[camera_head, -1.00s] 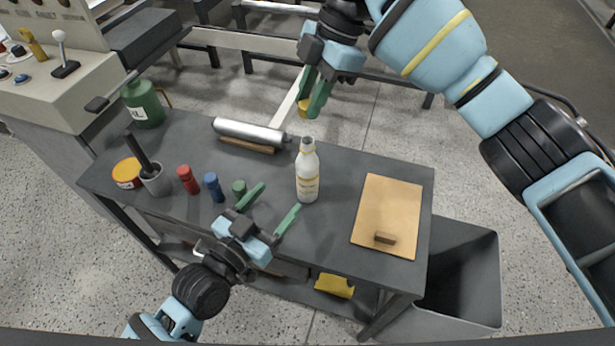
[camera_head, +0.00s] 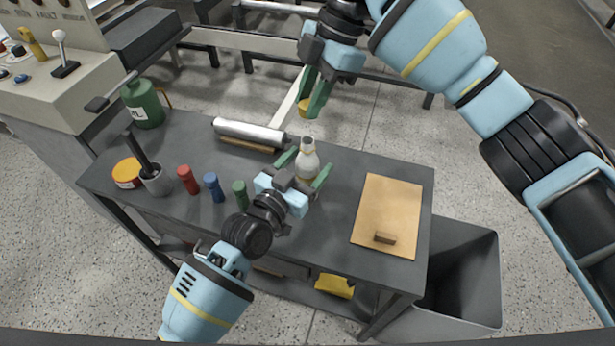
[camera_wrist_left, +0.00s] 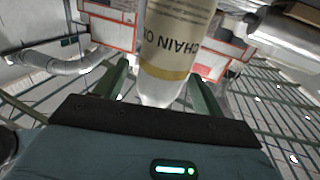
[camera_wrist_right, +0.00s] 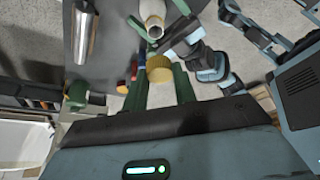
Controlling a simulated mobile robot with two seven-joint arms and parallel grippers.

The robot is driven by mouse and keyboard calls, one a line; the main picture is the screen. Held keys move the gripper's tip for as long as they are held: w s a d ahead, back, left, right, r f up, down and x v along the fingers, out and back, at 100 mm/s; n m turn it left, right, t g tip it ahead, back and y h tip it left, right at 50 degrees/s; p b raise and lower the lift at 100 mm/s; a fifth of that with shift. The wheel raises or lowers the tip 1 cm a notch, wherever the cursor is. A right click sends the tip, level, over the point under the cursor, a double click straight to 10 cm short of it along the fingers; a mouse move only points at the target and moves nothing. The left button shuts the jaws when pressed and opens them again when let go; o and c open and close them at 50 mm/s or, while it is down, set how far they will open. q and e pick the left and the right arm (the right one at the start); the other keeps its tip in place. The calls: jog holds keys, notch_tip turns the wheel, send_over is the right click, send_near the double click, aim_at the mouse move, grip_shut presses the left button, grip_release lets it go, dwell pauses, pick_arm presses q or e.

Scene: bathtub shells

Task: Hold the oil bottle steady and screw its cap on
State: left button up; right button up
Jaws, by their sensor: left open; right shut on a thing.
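The oil bottle (camera_head: 308,158) is white with a yellow band and stands upright and open-topped on the grey table. In the left wrist view the bottle (camera_wrist_left: 172,45) shows its label between my fingers. My left gripper (camera_head: 306,172) is open, with one finger on each side of the bottle; I cannot tell whether either finger touches it. My right gripper (camera_head: 315,95) is shut on the yellow cap (camera_head: 304,106) and holds it above and behind the bottle, apart from its neck. The cap (camera_wrist_right: 159,68) also shows in the right wrist view.
Left of the bottle stand green (camera_head: 240,190), blue (camera_head: 213,186) and red (camera_head: 188,179) small bottles. A metal roller (camera_head: 249,133) lies behind. A tan board (camera_head: 387,210) with a brown block (camera_head: 385,238) is at the right. A green can (camera_head: 143,103) stands at the back left.

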pick_arm(q)
jog(key=shift+w+d, duration=0.1)
jog(key=shift+w, duration=0.1)
jog(key=c, duration=1.5)
jog(key=shift+o, duration=0.2)
pick_arm(e)
send_over(303, 147)
jog(key=w+d, duration=0.1)
jog(key=shift+w+d+f, duration=0.1)
jog(key=shift+f, duration=1.15)
jog(key=shift+d+f, duration=0.1)
jog(key=shift+f, duration=1.1)
jog(key=shift+f, duration=0.1)
jog(key=shift+f, duration=0.8)
pick_arm(q)
grip_shut()
pick_arm(e)
jog(key=shift+f, duration=0.6)
